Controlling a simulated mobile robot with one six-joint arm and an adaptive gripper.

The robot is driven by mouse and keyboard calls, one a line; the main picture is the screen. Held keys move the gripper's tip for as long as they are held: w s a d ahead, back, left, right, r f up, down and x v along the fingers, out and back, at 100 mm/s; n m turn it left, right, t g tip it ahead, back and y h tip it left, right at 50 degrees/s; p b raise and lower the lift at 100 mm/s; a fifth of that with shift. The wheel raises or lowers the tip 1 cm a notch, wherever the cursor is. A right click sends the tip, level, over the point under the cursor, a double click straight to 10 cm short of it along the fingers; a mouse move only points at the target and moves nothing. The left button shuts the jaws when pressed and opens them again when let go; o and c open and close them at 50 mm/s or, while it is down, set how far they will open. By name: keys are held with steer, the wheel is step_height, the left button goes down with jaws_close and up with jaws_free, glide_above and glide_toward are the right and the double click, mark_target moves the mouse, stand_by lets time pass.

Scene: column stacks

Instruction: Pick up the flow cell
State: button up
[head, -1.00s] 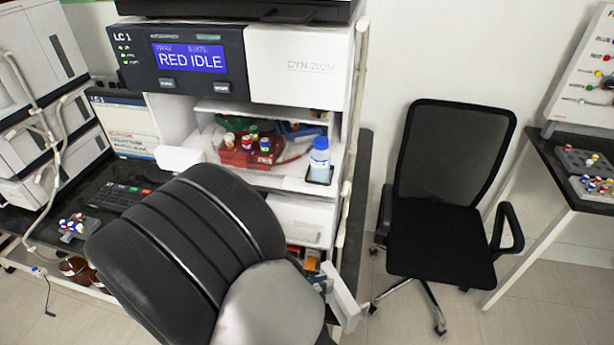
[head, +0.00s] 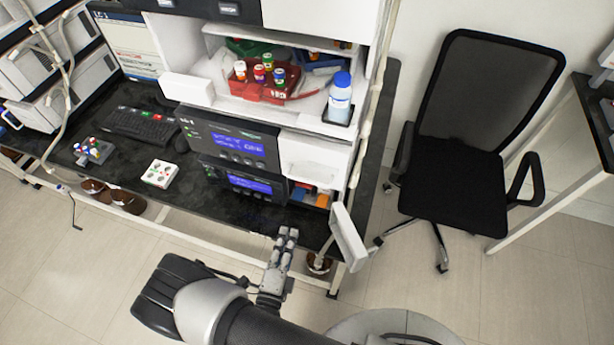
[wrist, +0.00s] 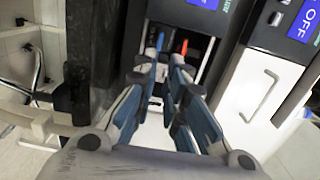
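My gripper (head: 284,240) is low in front of the instrument stack in the head view, close to the bench's front edge. In the wrist view its two blue-and-grey fingers (wrist: 163,75) are apart with nothing held between them. Beyond the fingertips is an open compartment with a blue piece (wrist: 160,40) and an orange-red piece (wrist: 184,47). In the head view, small blue and orange pieces (head: 315,197) show in the open compartment at the stack's lower right. I cannot tell which of these, if any, is the flow cell.
An open white door panel (head: 347,236) juts out right of my gripper. A blue-capped bottle (head: 340,98) and red tray (head: 262,88) sit on the shelf above. A keyboard (head: 142,128) and white block (head: 160,174) lie left. An office chair (head: 465,180) stands right.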

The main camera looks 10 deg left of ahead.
mark_target(300, 198)
steer(key=w+b, duration=0.1)
steer(key=w, duration=0.7)
steer(key=shift+w, duration=0.1)
steer(key=w, duration=0.2)
steer(key=w+b, duration=0.1)
steer(key=w, duration=0.1)
steer(key=shift+w+d+f, duration=0.1)
steer(key=shift+w+d, duration=0.1)
steer(key=shift+w, duration=0.4)
jaws_close()
steer(key=shift+a, duration=0.1)
